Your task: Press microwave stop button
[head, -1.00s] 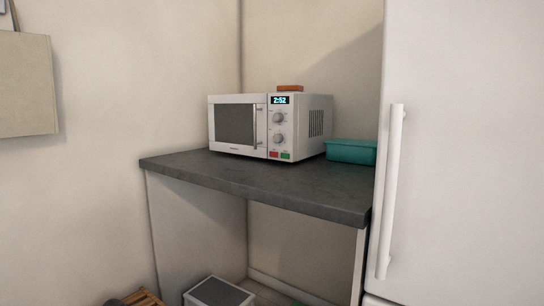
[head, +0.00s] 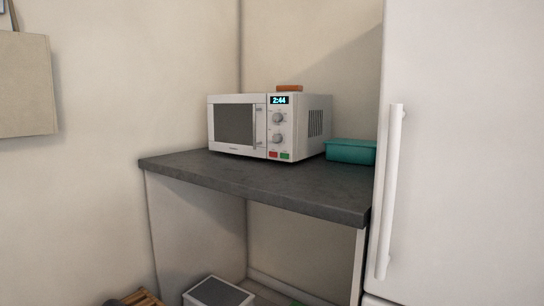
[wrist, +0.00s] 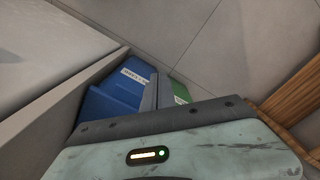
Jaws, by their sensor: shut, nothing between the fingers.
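The white microwave (head: 272,126) stands on the dark counter in the head view, its door shut and its display (head: 280,100) lit with 2:44. Two round knobs sit below the display. Under them are a red button (head: 273,154) on the left and a green button (head: 285,156) on the right. Any lettering on the buttons is too small to read.
The dark counter (head: 250,183) has bare room before the microwave. A teal container (head: 351,151) stands to its right, and an orange-brown block (head: 289,88) lies on top. A white fridge (head: 460,150) with a long handle stands at right. The wrist view shows blue bins (wrist: 105,108) low down.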

